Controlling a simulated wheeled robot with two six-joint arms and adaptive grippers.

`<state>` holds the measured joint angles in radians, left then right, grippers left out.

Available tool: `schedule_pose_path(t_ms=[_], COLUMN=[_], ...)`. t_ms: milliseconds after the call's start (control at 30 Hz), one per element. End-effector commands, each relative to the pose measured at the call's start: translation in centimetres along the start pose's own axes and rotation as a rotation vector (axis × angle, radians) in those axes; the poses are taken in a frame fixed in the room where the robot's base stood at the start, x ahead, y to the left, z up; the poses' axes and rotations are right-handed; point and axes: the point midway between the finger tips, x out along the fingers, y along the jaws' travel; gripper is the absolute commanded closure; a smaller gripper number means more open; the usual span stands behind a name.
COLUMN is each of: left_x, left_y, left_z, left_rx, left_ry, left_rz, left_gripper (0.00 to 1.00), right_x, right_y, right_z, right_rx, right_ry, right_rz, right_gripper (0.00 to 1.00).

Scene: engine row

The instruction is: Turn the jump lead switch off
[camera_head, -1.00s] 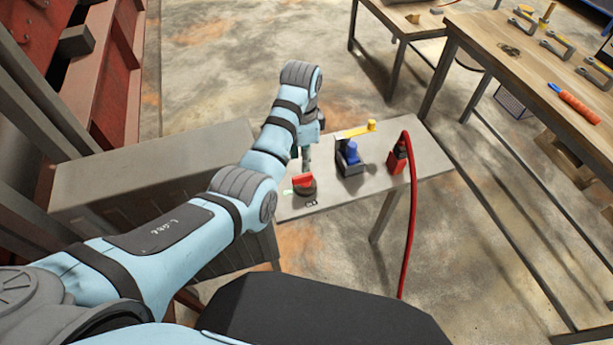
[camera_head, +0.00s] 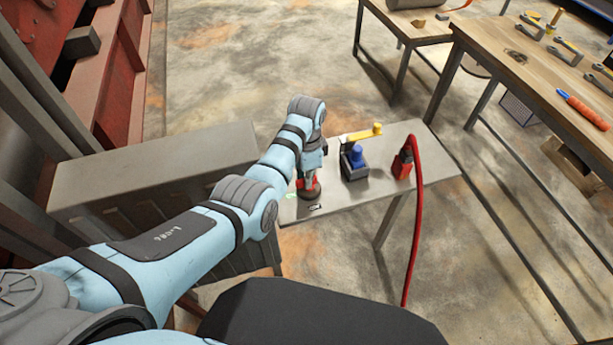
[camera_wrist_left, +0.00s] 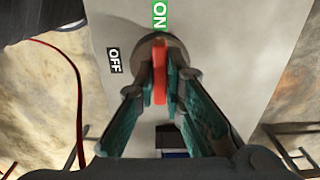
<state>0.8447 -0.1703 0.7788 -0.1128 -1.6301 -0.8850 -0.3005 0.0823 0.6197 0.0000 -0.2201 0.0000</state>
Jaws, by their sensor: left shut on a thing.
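The jump lead switch has a round dark base (camera_wrist_left: 152,40) and a red handle (camera_wrist_left: 160,75). It also shows in the head view as a red handle (camera_head: 308,190) on a dark base on the grey bench (camera_head: 430,173). In the left wrist view the handle lines up with the green ON label (camera_wrist_left: 159,14), and the black OFF label (camera_wrist_left: 113,61) lies to the left. My left gripper (camera_wrist_left: 161,72) is shut on the red handle, one finger on each side. It also shows in the head view (camera_head: 308,178), partly hiding the switch. My right gripper is not in view.
A dark box with a blue knob (camera_head: 357,155) and a yellow bar (camera_head: 362,134) stand right of the switch. A red clamp (camera_head: 402,164) with a red cable (camera_head: 416,230) sits further right. A wooden workbench (camera_head: 490,40) with tools stands at upper right.

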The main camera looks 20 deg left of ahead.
Motion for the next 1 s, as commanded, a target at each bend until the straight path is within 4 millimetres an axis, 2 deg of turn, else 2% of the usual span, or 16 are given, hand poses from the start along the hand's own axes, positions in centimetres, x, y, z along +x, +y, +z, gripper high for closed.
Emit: schedule_pose_path(t_ms=[267, 467, 1000], left_x=[-0.1, -0.2, -0.2], left_y=[0.1, 0.1, 0.3], left_z=[0.0, -0.1, -0.1], left_rx=[-0.039, -0.140, -0.623], left_ry=[0.000, -0.001, 0.000], left_rz=[0.001, 0.001, 0.001], left_gripper=[1.00, 1.00, 1.00], right_x=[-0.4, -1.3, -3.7], right_y=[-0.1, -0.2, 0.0], right_z=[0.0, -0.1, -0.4], right_rx=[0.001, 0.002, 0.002], right_ry=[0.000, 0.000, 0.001], right_rz=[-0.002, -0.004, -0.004], right_gripper=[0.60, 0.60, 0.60])
